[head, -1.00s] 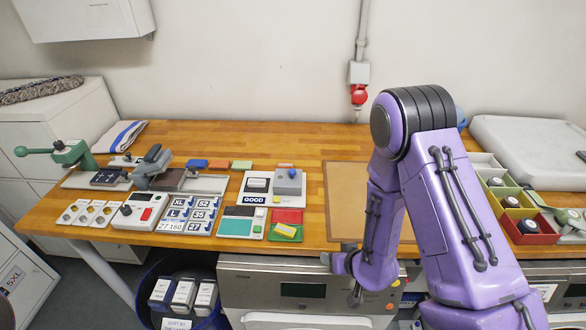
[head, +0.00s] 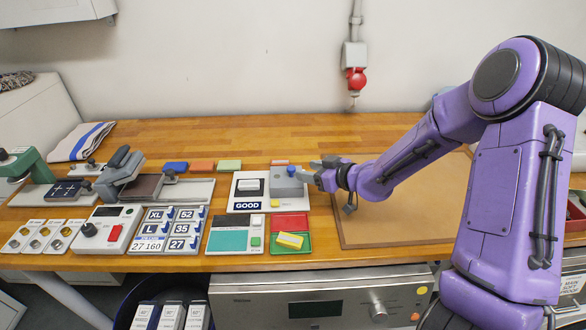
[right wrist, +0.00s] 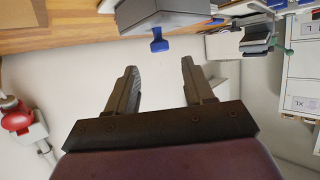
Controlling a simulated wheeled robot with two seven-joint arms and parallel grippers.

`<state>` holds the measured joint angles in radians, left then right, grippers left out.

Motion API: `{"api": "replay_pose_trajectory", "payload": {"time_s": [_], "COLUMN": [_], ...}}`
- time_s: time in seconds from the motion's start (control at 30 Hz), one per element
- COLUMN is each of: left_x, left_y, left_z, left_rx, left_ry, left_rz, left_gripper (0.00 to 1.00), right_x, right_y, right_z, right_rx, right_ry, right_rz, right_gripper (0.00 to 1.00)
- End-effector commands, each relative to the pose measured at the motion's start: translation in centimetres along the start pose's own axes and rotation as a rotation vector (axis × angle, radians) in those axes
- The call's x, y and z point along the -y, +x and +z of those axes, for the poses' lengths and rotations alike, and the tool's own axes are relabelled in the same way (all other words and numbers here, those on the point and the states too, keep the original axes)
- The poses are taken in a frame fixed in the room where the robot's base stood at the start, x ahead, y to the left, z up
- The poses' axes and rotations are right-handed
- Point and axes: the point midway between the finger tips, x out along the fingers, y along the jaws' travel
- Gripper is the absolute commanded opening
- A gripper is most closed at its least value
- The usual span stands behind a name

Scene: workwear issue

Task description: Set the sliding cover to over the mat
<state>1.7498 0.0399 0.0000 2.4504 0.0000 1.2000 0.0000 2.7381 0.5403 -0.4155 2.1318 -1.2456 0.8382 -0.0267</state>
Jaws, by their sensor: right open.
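A grey block with a blue knob (head: 287,182), which looks like the sliding cover, sits at the right side of a white board (head: 235,204) labelled GOOD. A white piece on a dark patch (head: 250,186) is to its left; I cannot tell whether that patch is the mat. My right gripper (head: 316,174) is just right of the grey block, apart from it as far as I can see. In the right wrist view the gripper (right wrist: 159,66) is open and empty, with the block (right wrist: 170,12) and its blue knob (right wrist: 158,41) beyond its fingertips. My left gripper is out of view.
A red and green tray (head: 290,222) with a yellow piece and a teal panel (head: 228,240) lie in front. A grey lever device (head: 120,175) and number tiles (head: 172,228) are left. A brown board (head: 400,225) lies under my right arm.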

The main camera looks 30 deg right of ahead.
Motion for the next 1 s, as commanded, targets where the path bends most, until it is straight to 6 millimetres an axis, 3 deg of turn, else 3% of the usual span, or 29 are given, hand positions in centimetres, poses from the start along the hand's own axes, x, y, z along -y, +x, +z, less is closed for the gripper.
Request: {"api": "replay_pose_trajectory", "payload": {"time_s": [0.1, 0.3, 0.63, 0.8, 1.0], "left_x": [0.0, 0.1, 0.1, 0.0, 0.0], "left_y": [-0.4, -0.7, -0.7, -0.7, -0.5], "left_z": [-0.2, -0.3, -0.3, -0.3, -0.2], "left_rx": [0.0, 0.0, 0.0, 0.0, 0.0], "left_ry": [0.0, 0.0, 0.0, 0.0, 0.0], "left_rz": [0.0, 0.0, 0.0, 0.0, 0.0], "left_gripper": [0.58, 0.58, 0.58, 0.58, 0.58], "right_x": [0.0, 0.0, 0.1, 0.1, 0.3], "right_y": [2.7, 5.8, 6.5, 6.4, 6.8], "right_z": [0.0, 0.0, 0.0, 0.0, -0.1], "right_rx": [0.003, 0.002, 0.0, 0.0, 0.0], "right_ry": [0.0, 0.001, 0.002, 0.002, 0.001], "right_rz": [0.0, 0.001, 0.0, 0.0, 0.0], "right_gripper": [0.52, 0.52, 0.52, 0.0, 0.0]}}
